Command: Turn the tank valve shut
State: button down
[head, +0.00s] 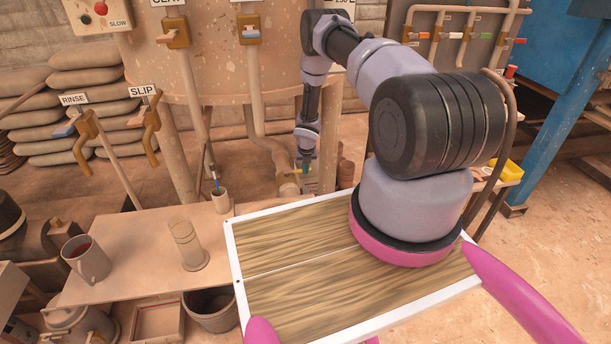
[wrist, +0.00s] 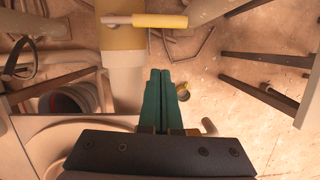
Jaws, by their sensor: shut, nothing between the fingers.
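A valve lever with a yellow grip (wrist: 160,20) lies crosswise over a yellowish pipe section (wrist: 122,38) at the top of the wrist view. My gripper (wrist: 160,73) has teal fingers, pressed together and empty. Its fingertips are below the yellow grip in the picture, apart from it. In the head view my gripper (head: 304,167) hangs low in front of the large tan tank (head: 222,72), by its bottom outlet pipe (head: 288,184). The yellow lever is not clearly visible there. I cannot tell for sure that this lever is the tank valve.
Other valves stand around: one labelled RINSE (head: 86,125), one labelled SLIP (head: 150,118), and two on the tank front. A bench (head: 130,245) holds a mug (head: 86,262) and a glass jar (head: 187,245). A bucket (wrist: 68,103) shows left of my fingers.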

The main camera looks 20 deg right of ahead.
aim_at(298, 171)
jog(key=s+a+r+m+t+y, duration=0.1)
jog(key=s+a+r+m, duration=0.2)
jog(key=m, duration=1.4)
jog(key=w+d+f+m, duration=0.2)
jog(key=w+f+m, duration=0.1)
jog(key=m, duration=0.6)
jog(key=w+d+f+m+t+h, duration=0.1)
jog(key=w+f+m, duration=0.3)
jog(key=m, duration=0.5)
jog(key=shift+w+d+f, duration=0.15)
jog(key=shift+d+f, duration=0.3)
jog(key=shift+f, duration=0.25)
